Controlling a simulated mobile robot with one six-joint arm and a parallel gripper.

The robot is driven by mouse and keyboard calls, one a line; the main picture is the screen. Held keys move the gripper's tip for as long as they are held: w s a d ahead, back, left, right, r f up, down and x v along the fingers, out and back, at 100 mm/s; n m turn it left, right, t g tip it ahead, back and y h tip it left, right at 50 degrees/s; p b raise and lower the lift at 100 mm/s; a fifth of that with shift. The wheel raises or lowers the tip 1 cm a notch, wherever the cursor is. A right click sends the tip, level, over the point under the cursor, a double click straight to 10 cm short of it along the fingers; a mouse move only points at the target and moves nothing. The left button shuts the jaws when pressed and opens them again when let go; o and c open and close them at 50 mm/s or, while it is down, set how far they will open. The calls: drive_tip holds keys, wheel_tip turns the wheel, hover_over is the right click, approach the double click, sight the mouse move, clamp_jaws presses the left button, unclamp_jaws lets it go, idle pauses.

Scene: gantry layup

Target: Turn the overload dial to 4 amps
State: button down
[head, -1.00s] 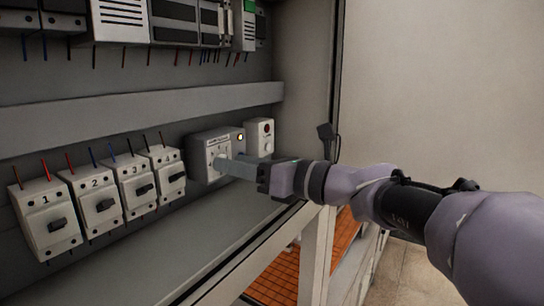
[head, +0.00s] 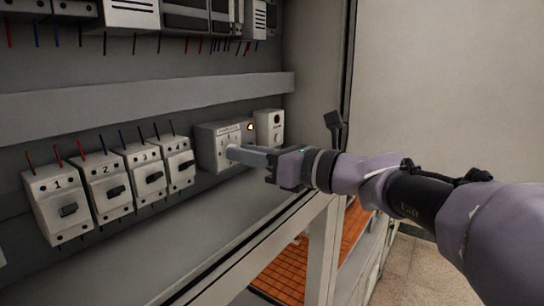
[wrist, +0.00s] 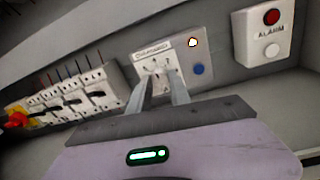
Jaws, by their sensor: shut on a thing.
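The overload unit (head: 219,143) is a pale box on the cabinet's back panel, right of the numbered breakers.
Several numbered breakers (head: 104,189) stand in a row to the left. An alarm box (wrist: 268,32) with a red lamp and a white button is close on the right. Modules with hanging wires (head: 130,15) are above. The cabinet's right edge post (head: 345,60) stands near my arm.

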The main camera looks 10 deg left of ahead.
drive_tip(key=n+b, duration=0.3)
drive_tip(key=n, duration=0.1)
drive_tip(key=shift+f+b, duration=0.2)
drive_tip(key=shift+b, duration=0.2)
drive_tip(key=n+b, duration=0.4)
drive_tip(key=shift+s+n+t+h, duration=0.1)
drive_tip(key=shift+n+t+h, duration=0.2)
drive_tip(key=n+b, duration=0.3)
drive_tip(key=n, duration=0.1)
drive_tip(key=shift+b, duration=0.4)
drive_tip(key=shift+r+n+b, duration=0.2)
drive_tip(key=shift+n+b, duration=1.2)
drive_tip(key=shift+n, duration=0.6)
drive_tip(key=c, duration=1.2)
unclamp_jaws()
drive_tip(key=shift+s, duration=0.1)
